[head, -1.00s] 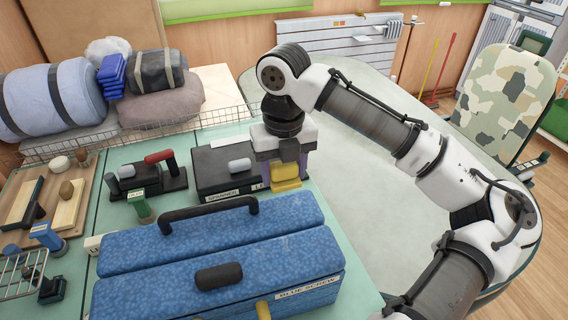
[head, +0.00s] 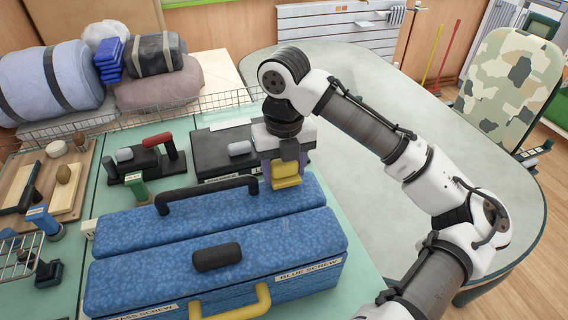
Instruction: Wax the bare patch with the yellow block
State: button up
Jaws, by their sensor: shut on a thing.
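My gripper (head: 287,172) points down near the back right corner of the blue toolbox and is shut on the yellow block (head: 286,184). Purple parts flank the block. In the picture the block overlaps the toolbox's back edge; whether it touches anything below I cannot tell. I cannot make out a bare patch.
The large blue toolbox (head: 130,285) has a black top handle (head: 207,188) and a yellow front handle (head: 235,305). A black case (head: 222,142) lies behind it. A wire rack (head: 190,105), rolled bags and wooden boards fill the left. The grey-green table (head: 360,140) at right is mostly clear.

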aim_at(290, 198)
jog(key=shift+f+b, duration=0.35)
jog(key=shift+f, duration=0.2)
dwell(0.6)
jog(key=shift+s, duration=0.1)
jog(key=shift+s+d+r+p, duration=0.1)
jog(key=shift+s+d+p, duration=0.25)
jog(key=shift+s, duration=0.65)
jog(key=shift+s+d+r+p, duration=0.15)
jog(key=shift+s+d, duration=0.25)
jog(key=shift+s, duration=0.6)
jog(key=shift+f, duration=0.15)
jog(key=shift+w+a+f, duration=0.1)
jog(key=shift+w+a, duration=0.15)
jog(key=shift+w, duration=0.45)
jog(key=shift+w+a+r, duration=0.1)
jog(key=shift+w+a, duration=0.15)
jog(key=shift+w, duration=0.45)
jog(key=shift+w+a+f, duration=0.1)
jog(key=shift+w+a, duration=0.15)
jog(key=shift+w, duration=0.45)
jog(key=shift+s+d+f+p, duration=0.1)
jog(key=shift+s+d+p, duration=0.25)
jog(key=shift+s, duration=0.75)
jog(key=shift+s+d+f+p, duration=0.1)
jog(key=shift+s+d, duration=0.3)
jog(key=shift+s, duration=0.7)
